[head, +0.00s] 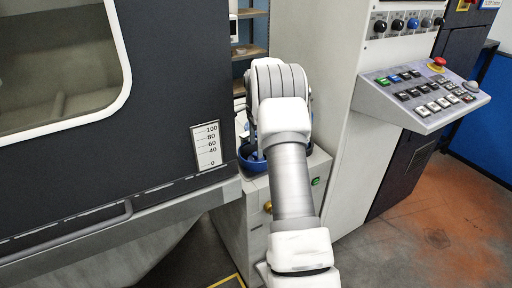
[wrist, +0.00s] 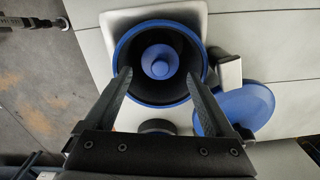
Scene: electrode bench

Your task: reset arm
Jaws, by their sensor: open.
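My gripper (wrist: 158,75) is open in the wrist view, its two dark fingers spread apart. Nothing shows held between them. A round blue-rimmed container (wrist: 124,50) with a dark inside lies beyond the fingertips. A smaller blue round piece with a knob (wrist: 160,62) sits inside it. In the head view my arm reaches forward over a light cabinet and hides my gripper. Part of the blue container (head: 250,163) shows beside my arm there.
A blue disc (wrist: 254,102) lies right of the container. In the head view, a dark machine with a window (head: 100,150) stands close on the left. A control panel with buttons (head: 425,92) juts out on the right. Open floor (head: 440,225) shows at lower right.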

